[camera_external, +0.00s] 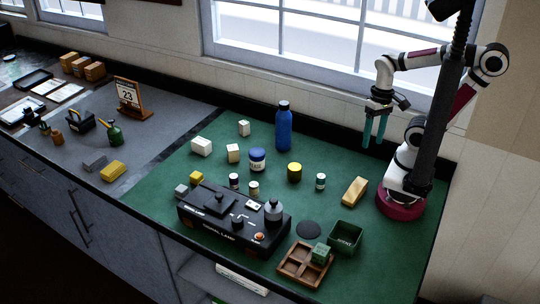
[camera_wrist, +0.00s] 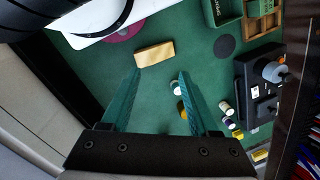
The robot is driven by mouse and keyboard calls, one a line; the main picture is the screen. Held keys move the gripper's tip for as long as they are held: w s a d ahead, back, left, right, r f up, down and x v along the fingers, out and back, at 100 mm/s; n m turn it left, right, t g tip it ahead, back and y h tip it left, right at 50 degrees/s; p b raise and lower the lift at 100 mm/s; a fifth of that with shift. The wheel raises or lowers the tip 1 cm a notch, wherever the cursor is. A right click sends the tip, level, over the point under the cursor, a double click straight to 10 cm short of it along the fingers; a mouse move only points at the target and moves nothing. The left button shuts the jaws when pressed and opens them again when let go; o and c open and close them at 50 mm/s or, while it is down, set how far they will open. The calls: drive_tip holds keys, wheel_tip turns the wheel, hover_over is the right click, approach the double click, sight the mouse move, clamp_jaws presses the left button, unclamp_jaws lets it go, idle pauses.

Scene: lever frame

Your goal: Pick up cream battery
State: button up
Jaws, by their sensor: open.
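My gripper (camera_external: 374,128) hangs high at the right of the green mat, its teal fingers pointing down, apart and empty. In the wrist view the open fingers (camera_wrist: 160,80) have only mat between their tips. Several small battery-like cylinders stand on the mat. The palest, cream-looking one (camera_external: 254,188) stands just behind the black panel; it seems to be the pale cylinder (camera_wrist: 225,106) in the wrist view. A second, dark-banded one (camera_external: 234,181) is to its left. A third, white with a dark band (camera_external: 320,181), stands farther right, nearer my gripper.
A black panel with knobs (camera_external: 215,225) lies in front of the cylinders. A tan block (camera_external: 354,191), green bin (camera_external: 346,237) and wooden tray (camera_external: 293,274) are at right.

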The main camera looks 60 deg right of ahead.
drive_tip(key=shift+c, duration=0.6)
drive_tip(key=w+a+f+n+t+y, duration=0.2)
drive_tip(key=w+a+f+n+t, duration=0.3)
drive_tip(key=w+a, duration=0.8)
drive_tip(key=t+h, duration=0.4)
drive_tip(key=t, duration=0.3)
approach(255, 184)
drive_tip(key=shift+n, duration=0.3)
drive_tip(key=x, duration=1)
drive_tip(key=shift+w+a+f, duration=0.1)
drive_tip(key=shift+w+f, duration=0.05)
drive_tip(key=shift+w, duration=0.05)
clamp_jaws()
